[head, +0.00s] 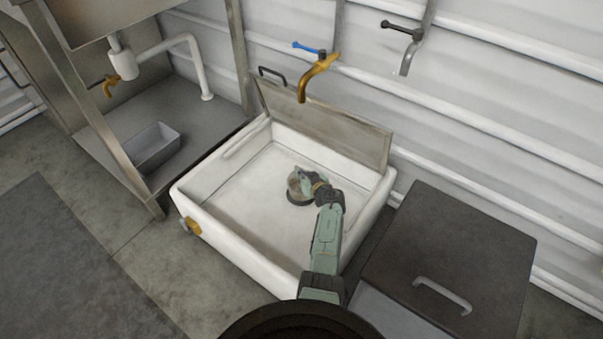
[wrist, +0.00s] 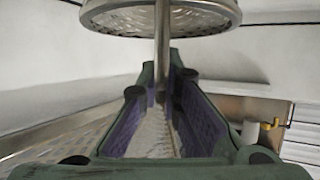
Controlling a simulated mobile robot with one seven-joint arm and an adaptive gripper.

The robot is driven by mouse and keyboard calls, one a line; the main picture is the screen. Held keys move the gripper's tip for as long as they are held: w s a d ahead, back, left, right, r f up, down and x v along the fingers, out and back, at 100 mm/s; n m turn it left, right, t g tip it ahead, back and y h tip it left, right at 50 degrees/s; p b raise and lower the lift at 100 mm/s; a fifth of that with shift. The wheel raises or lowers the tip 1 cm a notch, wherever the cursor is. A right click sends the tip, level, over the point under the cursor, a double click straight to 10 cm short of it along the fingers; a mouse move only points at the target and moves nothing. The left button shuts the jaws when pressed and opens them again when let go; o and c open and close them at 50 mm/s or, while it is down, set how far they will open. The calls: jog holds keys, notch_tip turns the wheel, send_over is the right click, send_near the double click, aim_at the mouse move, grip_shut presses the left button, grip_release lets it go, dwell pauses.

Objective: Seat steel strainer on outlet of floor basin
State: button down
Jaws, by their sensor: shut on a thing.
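The steel strainer, a round perforated disc on a thin stem, shows at the top of the wrist view (wrist: 160,14). My gripper (wrist: 163,85) is shut on its stem, with the disc beyond the fingertips. In the head view my gripper (head: 312,181) reaches down inside the white floor basin (head: 235,247), and the strainer (head: 294,186) is partly covered by it near the basin's middle. A dark round patch shows just under the strainer; I cannot tell whether it is the outlet's rim or shadow. The outlet is otherwise hidden, and whether the strainer touches it is unclear.
The basin's lid (head: 325,125) stands open along the back. A brass tap (head: 318,75) with a blue handle hangs above it. A dark lidded box (head: 450,250) stands close on the right, a steel stand (head: 120,160) on the left.

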jog(key=shift+f, duration=0.2)
jog(key=shift+f, duration=0.35)
dwell(0.4)
jog(key=c, duration=1.7)
grip_release()
jog(key=shift+s, duration=0.1)
